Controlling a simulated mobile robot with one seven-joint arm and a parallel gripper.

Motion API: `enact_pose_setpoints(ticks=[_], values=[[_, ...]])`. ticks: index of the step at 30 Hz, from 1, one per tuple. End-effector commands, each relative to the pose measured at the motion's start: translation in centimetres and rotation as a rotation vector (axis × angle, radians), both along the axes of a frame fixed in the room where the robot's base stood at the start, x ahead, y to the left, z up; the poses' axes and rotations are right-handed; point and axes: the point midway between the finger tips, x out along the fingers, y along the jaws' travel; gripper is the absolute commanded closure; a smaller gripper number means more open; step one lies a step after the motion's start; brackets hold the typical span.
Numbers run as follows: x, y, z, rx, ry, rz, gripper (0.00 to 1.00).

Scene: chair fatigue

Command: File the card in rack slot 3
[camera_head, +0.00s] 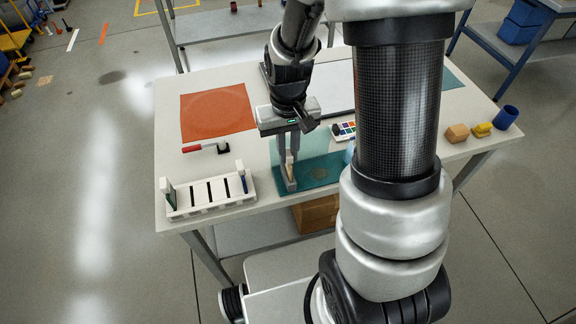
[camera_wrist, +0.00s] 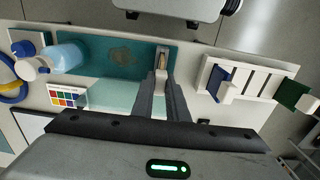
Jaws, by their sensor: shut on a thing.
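The white rack (camera_head: 212,207) stands at the table's front left edge, with several dark slots. A green card (camera_head: 171,197) stands in its left end and a blue card (camera_head: 243,182) near its right end. In the wrist view the rack (camera_wrist: 248,84) is right of my gripper, with the blue card (camera_wrist: 216,84) nearer and the green card (camera_wrist: 290,95) farther. My gripper (camera_head: 289,176) points down over the teal mat, right of the rack. It is shut on a small cream card (camera_wrist: 162,60), seen nearly edge-on between the fingertips. Much of that card is hidden.
The teal mat (camera_head: 322,172) lies under my gripper. A red-handled tool (camera_head: 203,148) lies behind the rack, before an orange mat (camera_head: 217,112). A colour chart (camera_head: 344,130) lies behind right. Wooden block (camera_head: 457,134), yellow block (camera_head: 482,130) and blue cup (camera_head: 506,117) stand far right.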

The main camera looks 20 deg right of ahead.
Motion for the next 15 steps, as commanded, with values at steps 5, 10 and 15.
enact_pose_setpoints(ticks=[5, 10, 15], values=[[0.0, 0.0, 0.4, 0.000, -0.001, 0.000, 1.00], [0.0, 0.0, 1.0, 0.000, -0.001, 0.000, 1.00], [0.0, 0.0, 1.6, 0.000, -0.001, 0.000, 1.00]])
